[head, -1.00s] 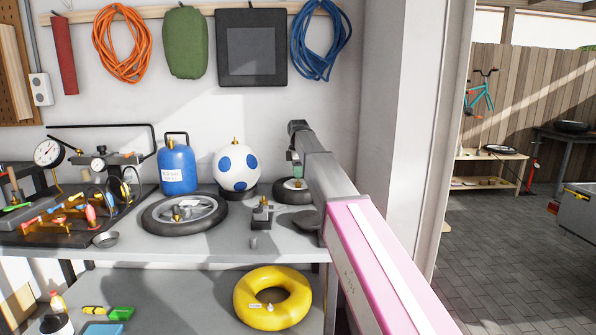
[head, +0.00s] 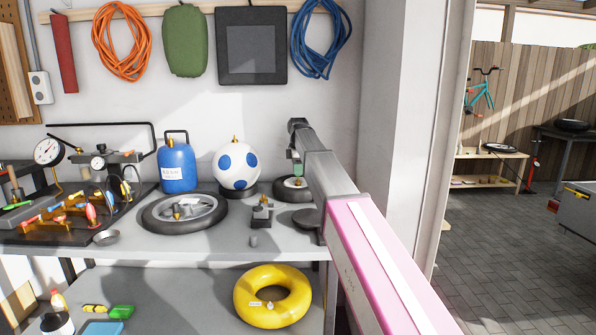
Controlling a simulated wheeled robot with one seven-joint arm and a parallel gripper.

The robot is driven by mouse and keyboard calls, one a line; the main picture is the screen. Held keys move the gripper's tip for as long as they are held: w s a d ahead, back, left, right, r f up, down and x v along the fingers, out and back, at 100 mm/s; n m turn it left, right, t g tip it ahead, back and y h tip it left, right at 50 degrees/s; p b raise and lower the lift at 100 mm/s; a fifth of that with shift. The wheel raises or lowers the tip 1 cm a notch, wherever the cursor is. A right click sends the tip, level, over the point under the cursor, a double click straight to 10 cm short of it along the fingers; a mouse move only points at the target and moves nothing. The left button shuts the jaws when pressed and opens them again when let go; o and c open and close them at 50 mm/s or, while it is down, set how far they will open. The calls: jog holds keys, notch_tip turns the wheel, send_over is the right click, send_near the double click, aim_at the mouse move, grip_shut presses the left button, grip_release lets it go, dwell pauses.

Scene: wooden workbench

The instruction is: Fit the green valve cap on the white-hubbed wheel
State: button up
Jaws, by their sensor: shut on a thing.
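My gripper (head: 296,157) is at the far end of my arm, pointing down over the back right of the bench. It is shut on a small green thing, which looks like the green valve cap (head: 297,169). The small wheel (head: 284,189) with a pale hub lies flat just below, with a brass valve showing at its middle. My arm hides its right side. The cap appears just above that valve; whether they touch, I cannot tell. A larger wheel (head: 157,224) with a grey spoked hub lies to the left.
A white ball with blue spots (head: 237,167), a blue canister (head: 176,167) and a small dark metal fixture (head: 261,215) stand near the wheels. Gauges and a tray of coloured valve parts (head: 75,215) fill the left. A yellow ring (head: 245,308) lies on the lower shelf.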

jog(key=shift+f, duration=1.2)
dwell(1.7)
jog(key=o, duration=1.4)
jog(key=shift+o, duration=0.2)
jog(key=shift+r, duration=4.5)
